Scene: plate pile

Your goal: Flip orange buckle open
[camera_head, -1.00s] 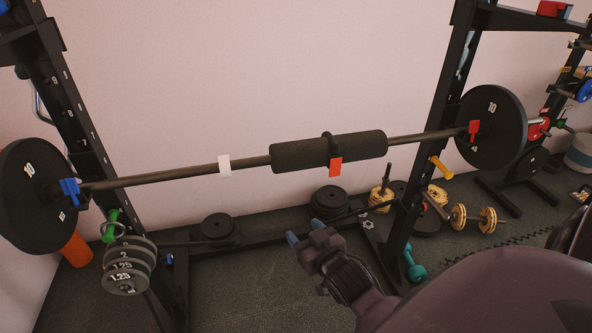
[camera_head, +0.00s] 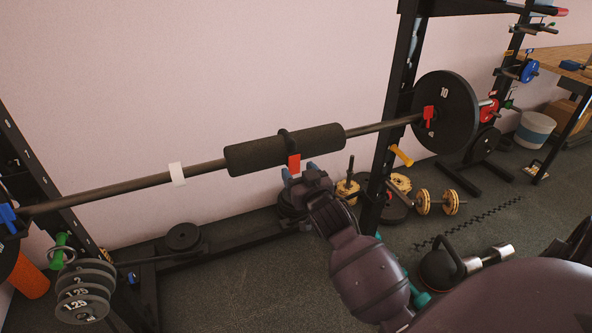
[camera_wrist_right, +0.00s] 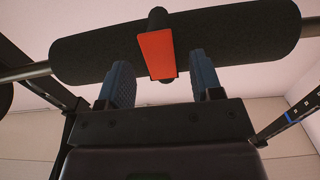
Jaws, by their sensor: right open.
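The orange-red buckle (camera_head: 294,163) hangs on a dark strap around the black foam pad (camera_head: 248,154) on the barbell. In the right wrist view the buckle (camera_wrist_right: 157,54) is a flat tab in front of the pad (camera_wrist_right: 90,46), above and between my fingers. My right gripper (camera_head: 299,172) is just below the buckle, with its blue fingertips pointing up. In the right wrist view my right gripper (camera_wrist_right: 163,85) is open and empty, one finger on each side of the buckle's lower end. I cannot tell whether either finger touches it. My left gripper is out of view.
The barbell (camera_head: 120,190) rests across the black rack, with a large plate (camera_head: 444,112) at right and a red clip (camera_head: 428,116) inside it. A white band (camera_head: 177,174) is on the bar. Weight plates (camera_head: 86,290) hang at lower left. Dumbbells (camera_head: 437,201) lie on the floor.

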